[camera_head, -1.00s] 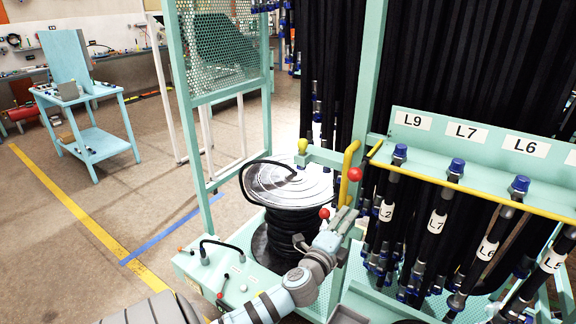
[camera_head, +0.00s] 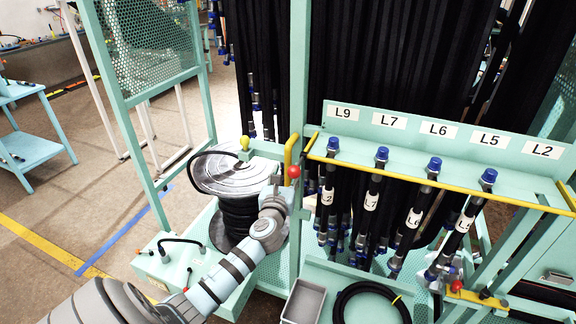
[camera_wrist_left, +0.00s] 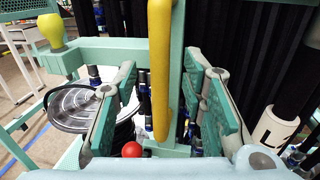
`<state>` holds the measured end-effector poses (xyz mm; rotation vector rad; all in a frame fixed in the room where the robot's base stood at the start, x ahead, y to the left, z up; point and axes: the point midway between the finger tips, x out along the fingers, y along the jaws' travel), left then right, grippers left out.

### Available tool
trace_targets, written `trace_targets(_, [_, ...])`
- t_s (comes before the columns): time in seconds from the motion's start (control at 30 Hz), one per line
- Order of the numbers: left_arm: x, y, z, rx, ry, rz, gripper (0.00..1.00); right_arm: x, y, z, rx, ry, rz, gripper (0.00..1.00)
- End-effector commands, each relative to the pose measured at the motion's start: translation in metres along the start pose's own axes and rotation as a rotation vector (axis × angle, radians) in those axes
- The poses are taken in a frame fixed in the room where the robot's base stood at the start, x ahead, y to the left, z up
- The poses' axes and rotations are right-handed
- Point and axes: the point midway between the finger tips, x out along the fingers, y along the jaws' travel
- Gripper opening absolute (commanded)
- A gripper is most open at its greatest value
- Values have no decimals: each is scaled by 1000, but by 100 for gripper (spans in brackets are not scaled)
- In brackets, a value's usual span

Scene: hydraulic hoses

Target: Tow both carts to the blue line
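A teal cart frame carries a rack of black hoses (camera_head: 440,140) with labels such as L9, L7 and L6. Beside it on the left is a teal base (camera_head: 170,262) with a hose reel (camera_head: 235,175) and a perforated panel. I cannot tell where one cart ends and the other begins. A blue line (camera_head: 125,235) lies on the floor at left. My left gripper (camera_head: 284,190) is by the upright yellow handle (camera_head: 290,152). In the left wrist view, its fingers (camera_wrist_left: 165,105) are open with the yellow handle (camera_wrist_left: 160,60) between or just beyond them. My right gripper is out of view.
A red knob (camera_head: 294,171) sits beside the handle. A grey bin (camera_head: 303,302) and a coiled black hose (camera_head: 372,303) lie on the lower shelf. A yellow floor line (camera_head: 35,240) and a blue table (camera_head: 30,150) are at left, with open floor between.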

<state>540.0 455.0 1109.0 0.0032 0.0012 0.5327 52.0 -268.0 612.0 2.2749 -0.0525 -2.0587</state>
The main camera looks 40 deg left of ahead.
Motion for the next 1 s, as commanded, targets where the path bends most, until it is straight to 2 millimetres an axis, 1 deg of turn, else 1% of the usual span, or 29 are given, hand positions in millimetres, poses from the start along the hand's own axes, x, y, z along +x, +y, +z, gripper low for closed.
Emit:
trace_targets(0.03, [12, 0, -2, -1, 0, 1, 38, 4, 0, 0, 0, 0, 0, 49])
trace_targets(0.1, [24, 0, -2, -2, 0, 0, 38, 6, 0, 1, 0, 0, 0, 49])
trace_targets(0.2, [37, 0, -2, -1, 0, 0, 38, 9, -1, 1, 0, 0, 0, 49])
trace_targets(0.33, [43, 0, -2, -1, 1, -1, 38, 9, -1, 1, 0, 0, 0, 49])
trace_targets(0.53, [44, 0, -1, -2, 1, -1, 38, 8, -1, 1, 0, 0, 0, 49])
trace_targets(0.77, [43, 0, -1, -2, 1, -1, 1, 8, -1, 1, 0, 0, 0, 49])
trace_targets(0.8, [43, 0, -1, -2, 1, -1, 0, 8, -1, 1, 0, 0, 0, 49])
trace_targets(1.0, [43, 0, -1, -2, 1, -2, 0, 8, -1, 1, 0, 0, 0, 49])
